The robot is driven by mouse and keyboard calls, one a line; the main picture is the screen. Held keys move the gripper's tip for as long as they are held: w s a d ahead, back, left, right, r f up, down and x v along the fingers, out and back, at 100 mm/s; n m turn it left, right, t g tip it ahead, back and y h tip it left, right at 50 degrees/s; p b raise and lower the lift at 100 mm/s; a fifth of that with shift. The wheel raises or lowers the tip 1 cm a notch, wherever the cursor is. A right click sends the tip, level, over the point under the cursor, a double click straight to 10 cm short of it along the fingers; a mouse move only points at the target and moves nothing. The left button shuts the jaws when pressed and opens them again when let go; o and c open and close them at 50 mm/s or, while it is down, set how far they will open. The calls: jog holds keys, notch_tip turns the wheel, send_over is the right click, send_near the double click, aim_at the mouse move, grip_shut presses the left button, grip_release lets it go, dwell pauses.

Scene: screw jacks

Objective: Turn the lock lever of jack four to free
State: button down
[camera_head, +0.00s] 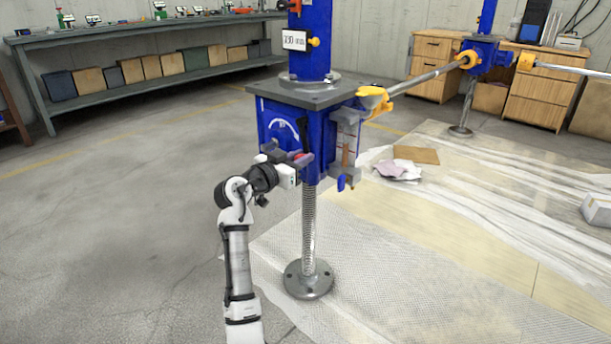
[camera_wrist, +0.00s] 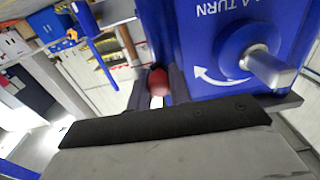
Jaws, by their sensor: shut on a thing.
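The nearest jack is a blue housing (camera_head: 275,128) under a grey plate, on a threaded screw (camera_head: 309,225) with a round foot. Its number cannot be read. My gripper (camera_head: 299,159) is at the lower front of this housing, its fingers around a small red knob (camera_head: 298,155), which I take for the lock lever's end. In the wrist view the red knob (camera_wrist: 159,82) sits between the dark fingers (camera_wrist: 161,88), beside the blue housing (camera_wrist: 225,45). The gripper is shut on it. The rest of the lever is hidden by the fingers, and its setting cannot be told.
A grey shaft end (camera_wrist: 268,68) sticks out beside a white curved arrow on the housing. A blue rod (camera_head: 341,183) hangs at its right. A yellow bracket (camera_head: 374,99) joins a long bar to another jack (camera_head: 481,54). Floor at left is clear.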

jog(key=shift+w+a+f+m+b, duration=0.1)
jog(key=shift+w+a+m+b, duration=0.3)
jog(key=shift+m+b, duration=0.5)
jog(key=shift+w+a+f+m+b, duration=0.1)
jog(key=shift+w+a+m+b, duration=0.25)
jog(key=shift+m+b, duration=0.55)
jog(key=c, duration=1.3)
grip_release()
jog(key=shift+a, duration=0.1)
jog(key=shift+s+a, duration=0.1)
